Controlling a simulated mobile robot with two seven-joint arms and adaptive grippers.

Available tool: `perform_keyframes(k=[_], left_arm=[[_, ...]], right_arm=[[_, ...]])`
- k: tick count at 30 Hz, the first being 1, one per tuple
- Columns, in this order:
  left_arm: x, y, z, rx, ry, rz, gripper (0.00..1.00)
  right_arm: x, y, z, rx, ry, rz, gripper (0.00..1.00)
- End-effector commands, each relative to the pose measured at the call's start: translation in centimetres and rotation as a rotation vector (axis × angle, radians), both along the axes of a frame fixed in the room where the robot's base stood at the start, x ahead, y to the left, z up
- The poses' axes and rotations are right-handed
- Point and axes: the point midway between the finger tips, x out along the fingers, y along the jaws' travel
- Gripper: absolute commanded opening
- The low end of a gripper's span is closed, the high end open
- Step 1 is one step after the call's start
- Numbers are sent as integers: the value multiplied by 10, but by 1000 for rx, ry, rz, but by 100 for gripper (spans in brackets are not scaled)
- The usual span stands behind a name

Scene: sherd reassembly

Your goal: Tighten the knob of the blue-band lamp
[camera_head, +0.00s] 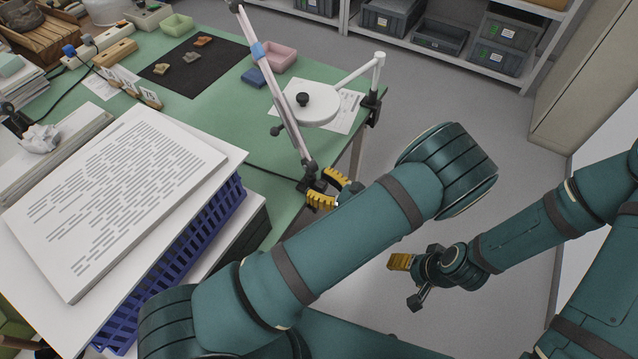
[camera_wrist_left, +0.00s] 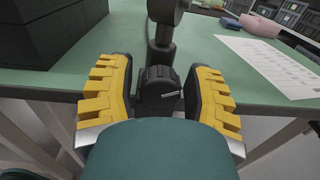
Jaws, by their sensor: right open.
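The blue-band lamp (camera_head: 284,105) has a slim grey arm with a blue band (camera_head: 258,50) and rises from a black clamp at the green table's near edge. In the left wrist view a black ribbed knob (camera_wrist_left: 160,85) with a light line on it sits below the lamp's dark post. My left gripper (camera_head: 329,189) is at the table edge by the clamp. Its yellow fingers also show in the wrist view (camera_wrist_left: 160,98), spread on either side of the knob, with gaps visible on both sides. My right gripper (camera_head: 402,262) is open and empty over the floor, right of the table.
A white lamp (camera_head: 322,108) is clamped at the table's right corner, over a printed sheet. A pink bin (camera_head: 276,58) and a dark mat (camera_head: 192,62) with sherds lie farther back. A paper stack on a blue crate (camera_head: 200,245) stands left. A dark block (camera_wrist_left: 55,30) is left of the knob.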

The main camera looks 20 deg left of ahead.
Motion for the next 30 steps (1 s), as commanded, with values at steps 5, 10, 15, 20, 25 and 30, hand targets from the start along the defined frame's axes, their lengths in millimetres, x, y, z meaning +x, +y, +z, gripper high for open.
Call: perform_keyframes(k=[5, 10, 15, 20, 25, 30], left_arm=[[0, 0, 0, 0, 0, 0, 0], [0, 0, 1, 8, 41, 1, 0], [0, 0, 1, 23, 119, 1, 0], [0, 0, 0, 25, 124, 1, 0], [0, 0, 0, 25, 123, 1, 58], [0, 0, 0, 24, 123, 0, 66]], right_arm=[[0, 0, 0, 0, 0, 0, 64], [-1, 0, 5, 0, 2, 1, 64], [-2, 0, 11, 1, 5, 1, 64], [-2, 0, 10, 1, 5, 2, 64], [-2, 0, 10, 1, 5, 2, 64], [-2, 0, 10, 1, 5, 2, 64]])
